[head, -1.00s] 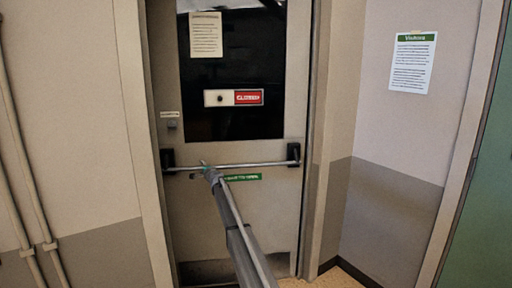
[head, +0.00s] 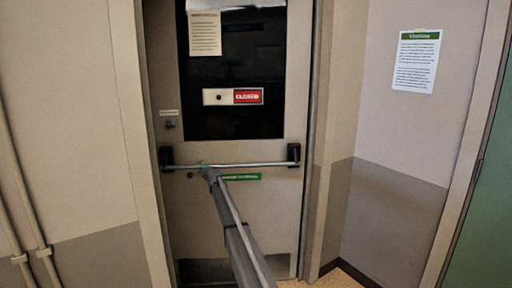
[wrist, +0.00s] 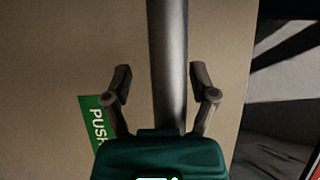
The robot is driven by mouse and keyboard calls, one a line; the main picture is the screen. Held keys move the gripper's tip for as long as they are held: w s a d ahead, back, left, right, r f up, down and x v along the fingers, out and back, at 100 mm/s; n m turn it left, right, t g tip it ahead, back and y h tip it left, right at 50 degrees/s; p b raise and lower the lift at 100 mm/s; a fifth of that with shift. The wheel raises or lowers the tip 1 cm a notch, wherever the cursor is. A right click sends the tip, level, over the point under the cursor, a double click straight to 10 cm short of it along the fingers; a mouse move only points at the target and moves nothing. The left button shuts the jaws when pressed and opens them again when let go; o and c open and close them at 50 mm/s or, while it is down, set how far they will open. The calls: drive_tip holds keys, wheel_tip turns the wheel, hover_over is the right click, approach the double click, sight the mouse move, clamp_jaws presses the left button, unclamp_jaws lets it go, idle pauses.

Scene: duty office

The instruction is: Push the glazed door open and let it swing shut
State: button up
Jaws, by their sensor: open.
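The glazed door (head: 232,222) stands in its frame in the head view, with a dark window (head: 232,65) in its upper part. It looks shut or very nearly shut. A metal push bar (head: 250,165) crosses it below the window, between two black end mounts. My gripper (head: 205,169) is at the left part of the bar. In the wrist view my gripper (wrist: 160,76) is open, with one finger on each side of the bar (wrist: 168,50). I cannot tell whether it touches the bar. A green push label (wrist: 97,120) shows beside the left finger.
A red and white "closed" sign (head: 233,97) and a paper notice (head: 205,33) are on the window. A visitors notice (head: 416,60) hangs on the right wall. Pipes (head: 22,190) run down the left wall. A green panel (head: 480,220) stands at far right.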

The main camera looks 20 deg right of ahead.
drive_tip(key=shift+w+d, duration=0.15)
drive_tip(key=shift+w, duration=0.25)
